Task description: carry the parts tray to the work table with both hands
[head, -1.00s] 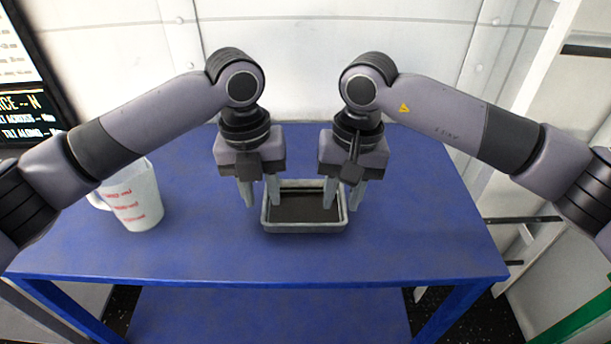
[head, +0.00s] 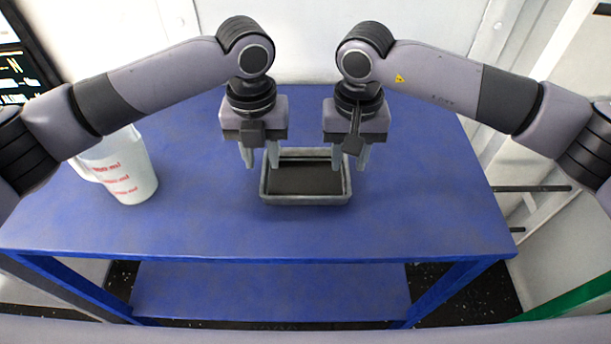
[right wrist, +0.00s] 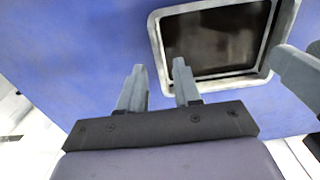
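The parts tray (head: 306,200) is a shallow grey tray with a dark inside, lying on a blue table (head: 200,225). The tray also shows in the right wrist view (right wrist: 158,45). My left gripper (head: 261,167) is open above the tray's left rim, one finger outside and one inside it. My right gripper (head: 350,168) is open above the right rim in the same way, and its two parted fingers show in the right wrist view (right wrist: 159,82). Neither gripper is closed on the tray. The exact gap between fingertips and rim is hard to tell.
A white measuring jug (head: 126,172) with red markings stands on the table left of the tray. The table top right of the tray is clear. A lower blue shelf (head: 270,292) shows beneath. A pale wall stands behind the table.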

